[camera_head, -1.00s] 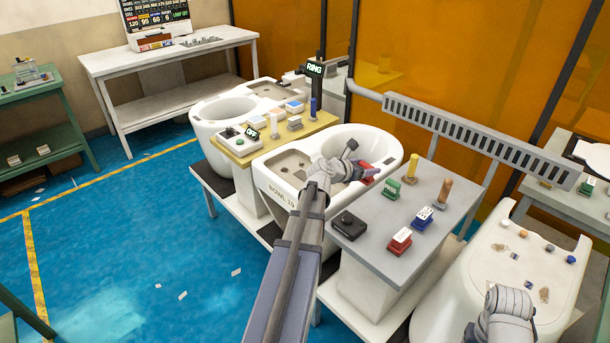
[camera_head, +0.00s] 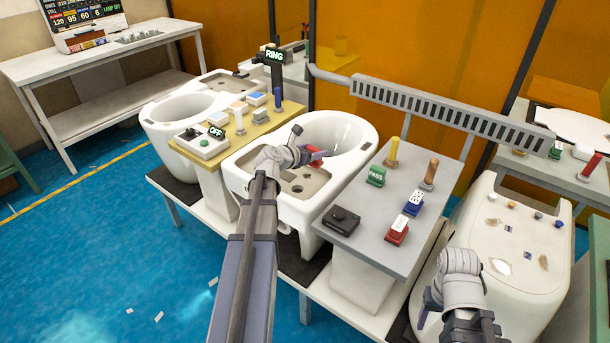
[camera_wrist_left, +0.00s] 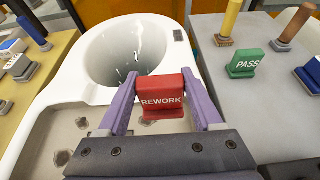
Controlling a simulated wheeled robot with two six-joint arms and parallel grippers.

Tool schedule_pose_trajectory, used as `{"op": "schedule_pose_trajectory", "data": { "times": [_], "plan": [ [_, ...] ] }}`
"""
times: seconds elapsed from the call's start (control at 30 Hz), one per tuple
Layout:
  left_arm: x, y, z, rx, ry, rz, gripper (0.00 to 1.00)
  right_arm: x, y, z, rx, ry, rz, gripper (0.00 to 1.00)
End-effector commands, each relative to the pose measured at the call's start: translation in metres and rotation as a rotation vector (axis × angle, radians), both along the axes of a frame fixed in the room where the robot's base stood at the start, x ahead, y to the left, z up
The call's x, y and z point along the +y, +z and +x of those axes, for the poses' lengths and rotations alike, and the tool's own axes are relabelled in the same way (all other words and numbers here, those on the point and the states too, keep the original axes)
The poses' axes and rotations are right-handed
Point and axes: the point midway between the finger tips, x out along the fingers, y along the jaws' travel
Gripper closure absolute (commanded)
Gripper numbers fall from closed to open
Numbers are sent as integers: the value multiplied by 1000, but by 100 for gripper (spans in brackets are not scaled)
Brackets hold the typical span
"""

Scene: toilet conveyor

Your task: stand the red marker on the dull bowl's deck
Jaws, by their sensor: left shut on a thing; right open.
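My left gripper (camera_head: 310,154) is shut on the red marker (camera_head: 317,156), a red block whose face reads REWORK in the left wrist view (camera_wrist_left: 162,97). The two purple fingers pinch it from both sides. It is held over the middle white bowl (camera_head: 366,146), near where the basin meets the flat deck (camera_head: 318,178). The deck is beige with several dark holes, and my left arm covers part of it. I cannot tell the marker's exact height above it. My right gripper (camera_head: 424,312) is open and low beside the right-hand white fixture, partly hidden by its own wrist.
A grey table (camera_head: 372,204) right of the bowl holds a black box, a green PASS marker (camera_head: 376,175), blue and red-white blocks and upright pegs. A yellow table (camera_head: 233,158) with a control box stands left. A slotted rail (camera_head: 450,113) runs behind.

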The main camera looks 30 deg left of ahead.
Motion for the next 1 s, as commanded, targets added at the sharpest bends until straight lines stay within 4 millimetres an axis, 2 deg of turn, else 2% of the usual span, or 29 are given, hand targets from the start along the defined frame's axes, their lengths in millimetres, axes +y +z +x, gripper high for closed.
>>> {"op": "schedule_pose_trajectory", "data": {
  "times": [0.03, 0.2, 0.47, 0.57, 0.8, 1.0],
  "plan": [
    [0, -16, 0, 0, 0, 0, 91, 0, -16, 0, 0, 0, 0, 39],
    [0, -40, 0, 0, 0, 0, 91, 0, -40, 0, 0, 1, 0, 39],
    [0, -44, 0, 0, 0, 0, 91, 0, -44, 0, 0, 1, 0, 39],
    [0, -50, 0, 0, 0, 0, 91, 0, -50, 0, 0, 1, 0, 39],
    [0, -79, 0, 0, 0, 0, 91, 0, -79, 0, 0, 1, 0, 39],
    [0, -80, 0, 0, 0, 0, 91, 0, -80, 0, 0, 1, 0, 39]
  ]
}}
